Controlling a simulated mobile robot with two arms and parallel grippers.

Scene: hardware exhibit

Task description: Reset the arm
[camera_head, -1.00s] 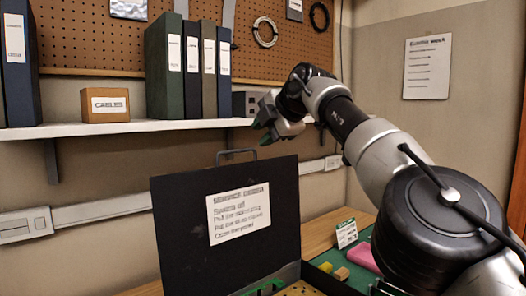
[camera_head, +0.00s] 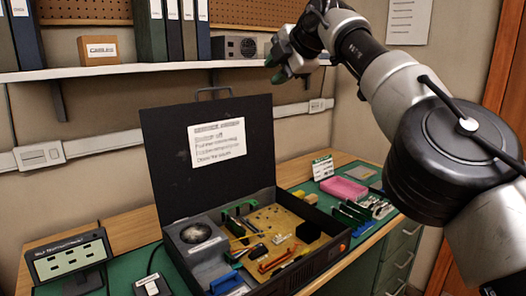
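My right gripper (camera_head: 280,62) is at the upper right of the head view, at the end of my raised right arm. It hangs in the air in front of the shelf, above and right of the open lid. Its green-tipped fingers point down and left. They show small and partly overlapped, so I cannot tell if they are apart, and I see no object between them. My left gripper is not in the view.
An open black case (camera_head: 330,243) with a circuit board (camera_head: 285,228) stands on the desk, its lid (camera_head: 165,165) upright. A display (camera_head: 68,258) stands left. A pink block (camera_head: 343,188) and several small parts lie right. A shelf (camera_head: 150,68) with binders (camera_head: 155,30) runs behind.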

